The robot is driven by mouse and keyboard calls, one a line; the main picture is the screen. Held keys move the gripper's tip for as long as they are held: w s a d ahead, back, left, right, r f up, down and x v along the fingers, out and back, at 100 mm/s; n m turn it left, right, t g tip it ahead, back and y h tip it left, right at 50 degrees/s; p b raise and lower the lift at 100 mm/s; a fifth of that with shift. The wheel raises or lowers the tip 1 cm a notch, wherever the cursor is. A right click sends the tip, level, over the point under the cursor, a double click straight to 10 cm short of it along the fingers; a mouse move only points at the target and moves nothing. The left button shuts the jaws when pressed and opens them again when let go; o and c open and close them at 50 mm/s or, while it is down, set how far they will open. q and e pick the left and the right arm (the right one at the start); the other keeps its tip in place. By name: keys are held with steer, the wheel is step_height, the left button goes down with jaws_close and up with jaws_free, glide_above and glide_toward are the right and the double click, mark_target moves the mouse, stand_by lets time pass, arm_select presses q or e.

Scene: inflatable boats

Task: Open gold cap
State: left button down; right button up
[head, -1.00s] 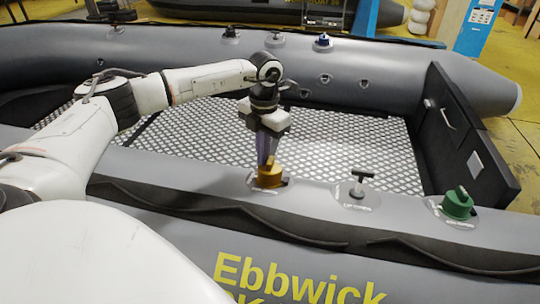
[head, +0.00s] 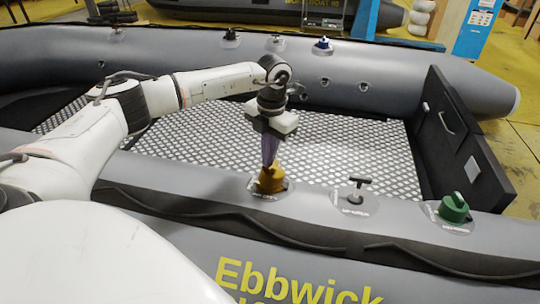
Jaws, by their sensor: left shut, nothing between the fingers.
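The gold cap (head: 271,182) sits on the near grey tube of the inflatable boat, on a round pale label plate. My left arm comes in from the left and reaches over the boat's floor. My left gripper (head: 270,163) points down at the top of the gold cap. Its purple-tinted fingers are close together, touching or just above the cap's raised handle; I cannot tell which. The fingers and the cap overlap in the picture, so the handle is partly hidden. My right gripper does not show.
A black T-handle fitting (head: 358,190) and a green cap (head: 453,208) stand on the same tube to the right. A blue cap (head: 323,43) and other fittings are on the far tube. The black transom board (head: 465,140) rises at the right. The patterned floor (head: 350,140) is clear.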

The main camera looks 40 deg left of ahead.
mark_target(279, 171)
arm_select(q)
steer(key=d, duration=0.1)
steer(key=w+d, duration=0.1)
steer(key=d, duration=0.1)
steer(key=shift+f+m+t+h, duration=0.15)
steer(key=shift+m+t+h, duration=0.15)
steer(key=shift+h, duration=0.1)
steer(key=shift+s+a+r+p, duration=0.1)
steer(key=shift+a+r+p, duration=0.65)
steer(key=shift+p, duration=0.2)
steer(key=shift+s+a+r+p, duration=0.15)
steer(key=shift+a+r+p, duration=0.15)
steer(key=shift+a, duration=0.2)
steer(key=shift+s+a+r+p, duration=0.15)
steer(key=shift+a+p, duration=0.15)
steer(key=shift+a, duration=0.15)
steer(key=a+r+p, duration=0.1)
steer(key=s+a+r+p, duration=0.1)
steer(key=a, duration=0.1)
